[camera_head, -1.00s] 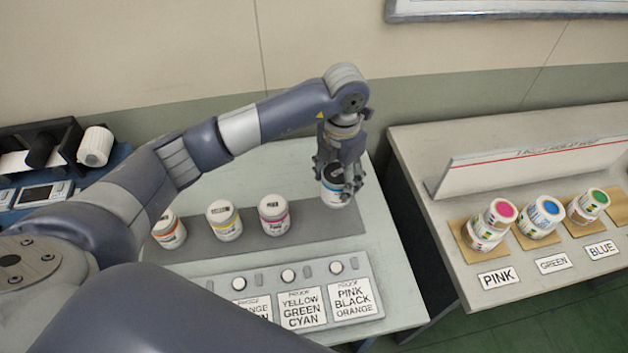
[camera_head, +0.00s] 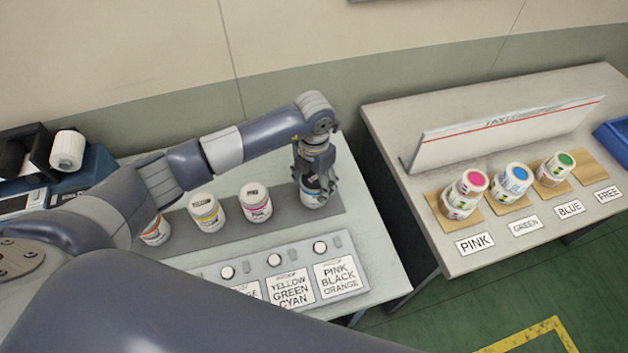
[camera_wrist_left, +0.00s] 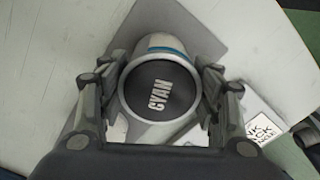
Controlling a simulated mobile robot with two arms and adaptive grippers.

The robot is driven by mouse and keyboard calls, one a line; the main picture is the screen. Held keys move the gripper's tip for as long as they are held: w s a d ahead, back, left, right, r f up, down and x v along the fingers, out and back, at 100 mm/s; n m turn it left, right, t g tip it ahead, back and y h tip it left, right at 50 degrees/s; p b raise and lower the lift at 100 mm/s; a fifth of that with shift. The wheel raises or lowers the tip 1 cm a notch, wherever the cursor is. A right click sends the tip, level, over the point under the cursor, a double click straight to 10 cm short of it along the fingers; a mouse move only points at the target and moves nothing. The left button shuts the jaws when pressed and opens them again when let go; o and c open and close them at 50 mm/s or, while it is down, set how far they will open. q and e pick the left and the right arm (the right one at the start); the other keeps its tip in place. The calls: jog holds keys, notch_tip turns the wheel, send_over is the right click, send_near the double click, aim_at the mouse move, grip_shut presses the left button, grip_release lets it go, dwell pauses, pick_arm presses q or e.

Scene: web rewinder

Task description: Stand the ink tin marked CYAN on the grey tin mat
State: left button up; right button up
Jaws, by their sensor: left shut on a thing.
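The ink tin with the black lid marked CYAN (camera_wrist_left: 160,92) is between the fingers of my left gripper in the left wrist view. My left gripper (camera_head: 315,175) is shut on this tin, coming down from above. In the head view the CYAN tin (camera_head: 312,197) looks upright over the right end of the grey tin mat (camera_head: 335,197); whether its base touches the mat is hard to tell. My right gripper is not in view.
A panel with round buttons and proof cards (camera_head: 290,287) lies in front of the mat. A second table (camera_head: 500,240) across a gap at right holds stacked tins on brown pads, labels and a white board (camera_head: 500,137). A blue tray (camera_head: 615,138) is at far right.

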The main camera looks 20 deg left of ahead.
pick_arm(q)
jog(key=o, duration=1.4)
jog(key=shift+r, duration=0.25)
notch_tip(320, 180, up, 11)
jog(key=b, duration=0.3)
jog(key=shift+f, duration=0.2)
jog(key=shift+r, duration=0.6)
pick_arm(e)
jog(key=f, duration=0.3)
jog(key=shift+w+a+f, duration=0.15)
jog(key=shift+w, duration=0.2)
